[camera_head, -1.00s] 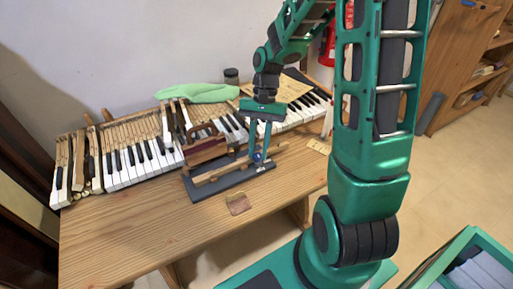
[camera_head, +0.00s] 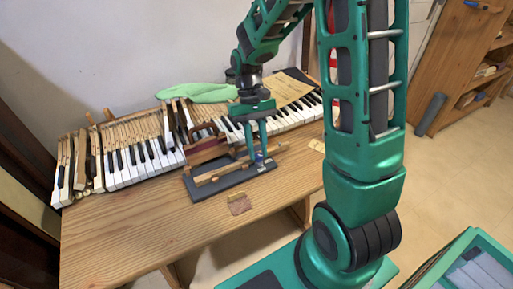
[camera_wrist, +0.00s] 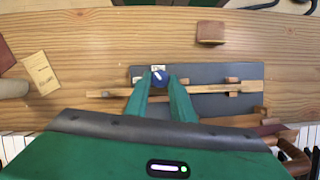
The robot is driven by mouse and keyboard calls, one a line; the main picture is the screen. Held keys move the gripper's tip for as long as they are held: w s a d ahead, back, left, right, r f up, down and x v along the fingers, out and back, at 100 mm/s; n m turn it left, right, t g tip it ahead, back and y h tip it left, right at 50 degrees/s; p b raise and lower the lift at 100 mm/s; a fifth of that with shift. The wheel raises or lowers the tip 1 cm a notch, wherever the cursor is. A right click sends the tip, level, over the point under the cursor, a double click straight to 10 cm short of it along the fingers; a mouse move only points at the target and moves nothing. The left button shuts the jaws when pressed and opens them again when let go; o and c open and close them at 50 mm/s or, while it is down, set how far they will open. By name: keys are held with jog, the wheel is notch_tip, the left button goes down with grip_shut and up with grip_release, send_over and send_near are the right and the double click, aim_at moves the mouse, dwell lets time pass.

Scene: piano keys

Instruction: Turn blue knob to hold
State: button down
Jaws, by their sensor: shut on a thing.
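The blue knob (camera_wrist: 160,76) is a small round dial with a pale pointer line. It sits near one end of a dark grey base plate (camera_wrist: 215,73), with small white labels beside it; their words are too small to read. My gripper (camera_wrist: 160,84) is shut on the knob, one green finger on each side. In the head view my gripper (camera_head: 260,158) reaches down to the right end of the base plate (camera_head: 215,190), and its fingers mostly hide the knob.
A wooden jig with bars (camera_head: 222,172) stands on the plate beside the knob. Piano keys (camera_head: 135,160) run along the back of the workbench (camera_head: 140,225). A brown leather-like patch (camera_head: 240,204) lies in front. The front of the bench is mostly clear.

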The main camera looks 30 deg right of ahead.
jog(key=n, duration=0.2)
jog(key=n+h, duration=0.2)
jog(key=n, duration=0.1)
jog(key=shift+a+n, duration=0.3)
jog(key=shift+a, duration=0.05)
jog(key=n+h, duration=0.1)
jog(key=n, duration=0.1)
jog(key=n+t, duration=0.1)
jog(key=n, duration=0.2)
jog(key=shift+a+h, duration=0.15)
jog(key=shift+h, duration=0.25)
jog(key=shift+s+n, duration=0.1)
jog(key=shift+n, duration=0.2)
jog(key=c, duration=1.5)
grip_release()
jog(key=shift+c, duration=0.2)
jog(key=v, duration=1)
jog(key=shift+a+r, duration=0.2)
jog(key=shift+r, duration=0.15)
